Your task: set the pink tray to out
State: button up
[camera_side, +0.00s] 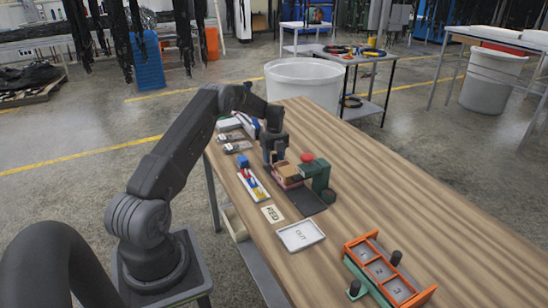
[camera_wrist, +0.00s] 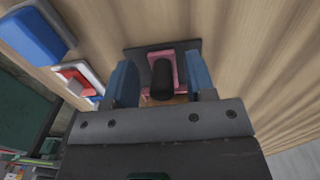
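The pink tray (camera_side: 287,170) sits on the wooden table beside a green block-shaped fixture (camera_side: 318,178) with a red round top (camera_side: 307,158). In the wrist view the pink tray (camera_wrist: 181,62) shows as a pink frame on a dark plate, with a black knob (camera_wrist: 161,79) in front of it. My gripper (camera_side: 275,160) points down just over the tray. In the wrist view my gripper (camera_wrist: 160,74) has its two blue fingers apart, one on each side of the knob, with gaps showing. Whether the fingertips reach below the knob's top is unclear.
A dark mat (camera_side: 308,202) lies in front of the fixture. A FEED card (camera_side: 272,213) and a white EXIT tray (camera_side: 300,235) lie nearer. An orange numbered rack (camera_side: 385,270) stands at the front right. A small white tray with coloured pieces (camera_side: 254,186) lies left. The table's right side is clear.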

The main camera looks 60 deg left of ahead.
notch_tip(320, 180, up, 14)
jog(key=shift+w, duration=0.25)
dwell(0.4)
jog(key=shift+f, duration=0.1)
jog(key=s+d+r+n+t, duration=0.1)
jog(key=s+d+r+n, duration=0.15)
jog(key=d+r, duration=0.5)
jog(key=s+d+r+n+t+y, duration=0.15)
jog(key=d+r+n, duration=0.25)
jog(key=d, duration=0.6)
jog(key=s+d+r+n+t+h, duration=0.1)
jog(key=s+d+r+n, duration=0.15)
jog(key=d+r, duration=0.5)
jog(key=s+d+f+n+t, duration=0.1)
jog(key=s+d+n, duration=0.3)
jog(key=s+d, duration=0.4)
jog(key=s+d+f+n+t, duration=0.1)
jog(key=s+d+f+n, duration=0.3)
jog(key=s+d, duration=0.4)
jog(key=s+n, duration=0.1)
jog(key=s, duration=0.2)
jog(key=shift+d, duration=0.2)
